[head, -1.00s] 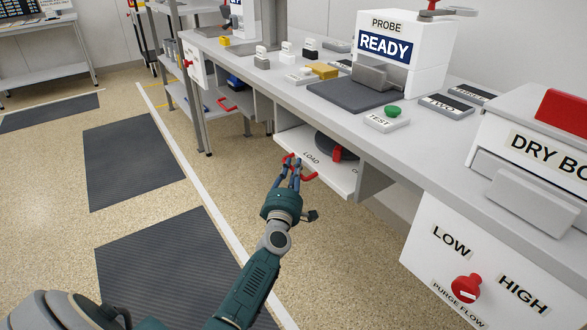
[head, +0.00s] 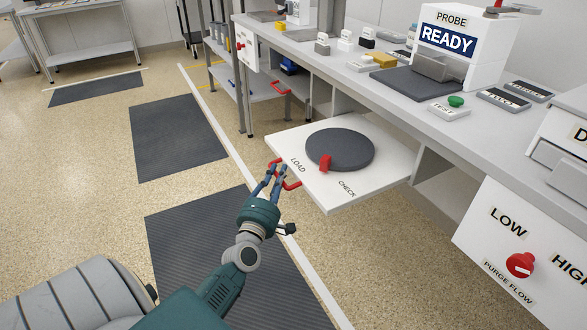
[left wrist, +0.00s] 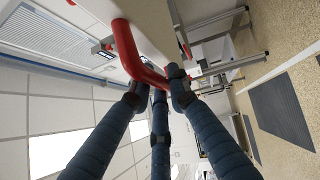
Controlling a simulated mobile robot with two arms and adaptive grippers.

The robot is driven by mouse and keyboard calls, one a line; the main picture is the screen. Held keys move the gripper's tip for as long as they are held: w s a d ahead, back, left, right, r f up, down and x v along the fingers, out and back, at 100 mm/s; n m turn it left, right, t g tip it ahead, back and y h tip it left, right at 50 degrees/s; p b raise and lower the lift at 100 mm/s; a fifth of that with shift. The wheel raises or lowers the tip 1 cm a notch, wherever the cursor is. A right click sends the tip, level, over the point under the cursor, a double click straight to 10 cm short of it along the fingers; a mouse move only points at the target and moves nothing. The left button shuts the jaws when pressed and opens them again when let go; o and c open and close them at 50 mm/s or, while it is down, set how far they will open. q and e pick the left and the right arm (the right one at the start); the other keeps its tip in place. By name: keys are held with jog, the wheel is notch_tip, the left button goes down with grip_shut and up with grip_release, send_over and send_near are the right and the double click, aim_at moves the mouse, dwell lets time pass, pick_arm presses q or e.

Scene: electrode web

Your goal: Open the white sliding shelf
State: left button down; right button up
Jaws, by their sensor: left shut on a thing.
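The white sliding shelf (head: 345,187) stands well out from under the bench. It carries a dark round turntable (head: 340,149) with a red tab (head: 325,163), and the words LOAD and CHECK are printed on it. A red handle (head: 291,184) is on its front edge. My left gripper (head: 274,174) is shut on this handle. In the left wrist view the fingers close around the red handle (left wrist: 128,50). My right gripper is not in view.
The bench (head: 400,95) above holds a probe unit (head: 462,45) marked READY, small blocks and a TEST button box (head: 449,108). A purge flow panel (head: 510,255) with a red knob is at the right. Dark mats (head: 180,135) lie on open floor at the left.

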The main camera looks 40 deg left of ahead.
pick_arm(q)
jog(key=shift+s+a+f, duration=0.1)
jog(key=shift+s+a, duration=0.15)
jog(key=shift+s, duration=0.4)
jog(key=shift+s+a+f, duration=0.1)
jog(key=shift+s+a, duration=0.1)
jog(key=shift+s, duration=0.45)
jog(key=c, duration=1.6)
grip_release()
jog(key=shift+r, duration=0.1)
jog(key=v, duration=1.2)
jog(key=shift+d, duration=0.1)
